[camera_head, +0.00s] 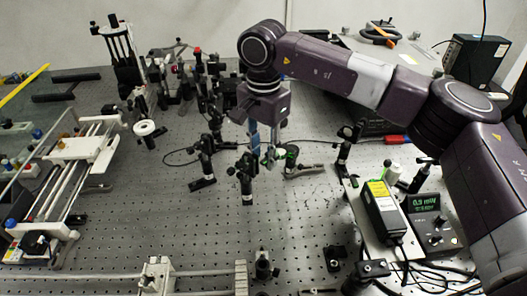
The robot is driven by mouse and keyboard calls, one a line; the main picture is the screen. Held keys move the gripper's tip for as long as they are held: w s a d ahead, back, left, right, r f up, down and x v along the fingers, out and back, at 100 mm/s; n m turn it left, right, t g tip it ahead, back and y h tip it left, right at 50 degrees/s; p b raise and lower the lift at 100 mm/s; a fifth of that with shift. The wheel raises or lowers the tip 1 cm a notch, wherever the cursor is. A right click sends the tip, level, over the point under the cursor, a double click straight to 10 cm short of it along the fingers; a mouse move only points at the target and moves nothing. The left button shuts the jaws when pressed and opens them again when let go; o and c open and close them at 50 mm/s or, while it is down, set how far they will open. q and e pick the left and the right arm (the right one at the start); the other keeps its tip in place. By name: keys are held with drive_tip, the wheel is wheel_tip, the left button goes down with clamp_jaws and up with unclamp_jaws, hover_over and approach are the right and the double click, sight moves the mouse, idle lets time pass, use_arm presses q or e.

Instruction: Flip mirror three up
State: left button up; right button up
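My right gripper (268,158) reaches down over the middle of the optical table (190,225), near several small black optic mounts. A mount on a black post (246,182) stands just left of and in front of the fingertips. A mount with a green-tinted part (291,156) is close on their right. Another black mount (205,152) stands further left. I cannot tell which mount is mirror three, or whether its mirror is up or down. The fingers are small and partly hidden by the wrist, so their opening and any contact are unclear. My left gripper is not in view.
A yellow-labelled box (381,210) and a meter with a lit display (430,222) stand at the right, with cables in front. A rail assembly (85,165) fills the left. Taller mounts (205,85) crowd behind the gripper. The front-left middle of the table is clear.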

drive_tip(key=shift+c, duration=0.5)
clamp_jaws()
drive_tip(key=shift+r, duration=0.1)
drive_tip(key=r+g+y+p, duration=0.1)
drive_tip(key=w+d+r+g+y+p, duration=0.1)
drive_tip(key=shift+r+g+y, duration=0.2)
drive_tip(key=shift+g+y, duration=0.1)
drive_tip(key=shift+y, duration=0.1)
drive_tip(key=shift+w+d+r+g+y+p, duration=0.5)
drive_tip(key=shift+w+r+g+y+p, duration=0.15)
drive_tip(key=shift+g+y, duration=0.4)
drive_tip(key=shift+d+r, duration=0.1)
